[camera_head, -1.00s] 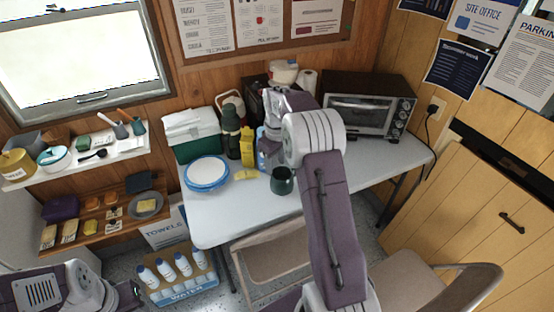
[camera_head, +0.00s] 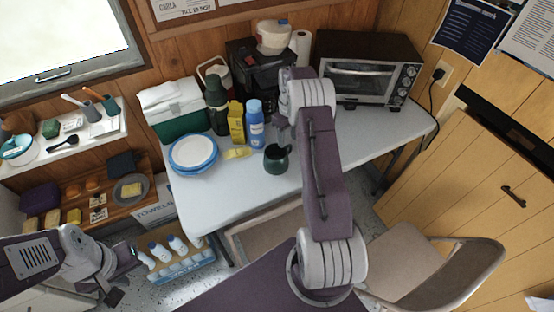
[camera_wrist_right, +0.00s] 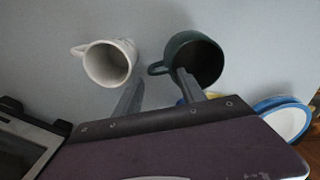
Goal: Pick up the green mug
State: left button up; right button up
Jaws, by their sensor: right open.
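In the right wrist view the green mug (camera_wrist_right: 198,58) shows at the upper middle, handle to the left. My right gripper (camera_wrist_right: 159,80) is open and empty. One finger overlaps the green mug's lower left in that view; the other points below a white mug (camera_wrist_right: 108,62). The fingers are not around either mug. In the head view my arm hides the white mug. My left gripper (camera_head: 122,272) hangs at the lower left, away from the table; its jaw opening is unclear.
A toaster oven (camera_head: 365,75) stands at the back right. The table's front left is clear; a chair (camera_head: 440,265) stands right.

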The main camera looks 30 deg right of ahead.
jog(key=shift+s+f, duration=0.2)
jog(key=shift+f, duration=0.3)
send_over(279, 156)
jog(key=s+d, duration=0.2)
jog(key=d, duration=0.1)
notch_tip(279, 156, down, 5)
jog(key=shift+w+a+r, duration=0.1)
jog(key=shift+a+r, duration=0.05)
jog(key=shift+r, duration=0.1)
grip_shut()
